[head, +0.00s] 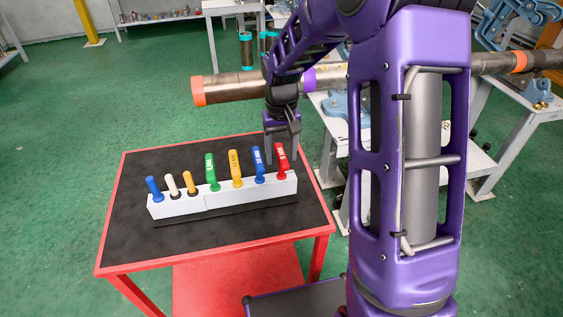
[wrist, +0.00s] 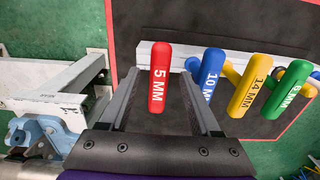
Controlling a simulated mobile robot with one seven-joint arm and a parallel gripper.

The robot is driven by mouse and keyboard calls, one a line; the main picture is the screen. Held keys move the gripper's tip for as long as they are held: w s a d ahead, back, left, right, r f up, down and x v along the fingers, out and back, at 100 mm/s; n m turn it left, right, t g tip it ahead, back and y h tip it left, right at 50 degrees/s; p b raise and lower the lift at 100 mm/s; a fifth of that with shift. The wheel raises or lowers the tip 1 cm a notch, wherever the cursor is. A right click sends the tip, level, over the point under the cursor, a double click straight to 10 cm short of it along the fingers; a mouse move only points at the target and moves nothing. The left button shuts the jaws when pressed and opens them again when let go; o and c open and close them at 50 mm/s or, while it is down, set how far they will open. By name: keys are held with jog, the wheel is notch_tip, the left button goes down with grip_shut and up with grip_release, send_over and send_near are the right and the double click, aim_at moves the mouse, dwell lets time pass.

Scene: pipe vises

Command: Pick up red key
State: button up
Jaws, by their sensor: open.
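The red key (head: 281,160), with a T-shaped handle, stands at the right end of a white holder (head: 222,202) on the table. In the wrist view the red key (wrist: 159,78) is marked "5 MM" and lies between the two finger lines of my gripper (wrist: 165,88). In the head view my gripper (head: 282,158) is open, its fingers pointing down at the red key. I cannot tell whether a finger touches it. The key's lower part is hidden in the holder.
Beside the red key stands a blue key (head: 258,164), then a yellow key (head: 235,168) and a green key (head: 210,171). Smaller handled tools fill the holder's left end. The black-topped red table (head: 130,234) has free room around the holder. A long pipe (head: 235,87) runs behind my gripper.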

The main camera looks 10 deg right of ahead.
aim_at(281, 174)
jog(key=shift+w+f, duration=0.15)
jog(key=shift+f, duration=1.25)
jog(key=shift+w+f, duration=0.15)
jog(key=shift+f, duration=1.2)
grip_shut()
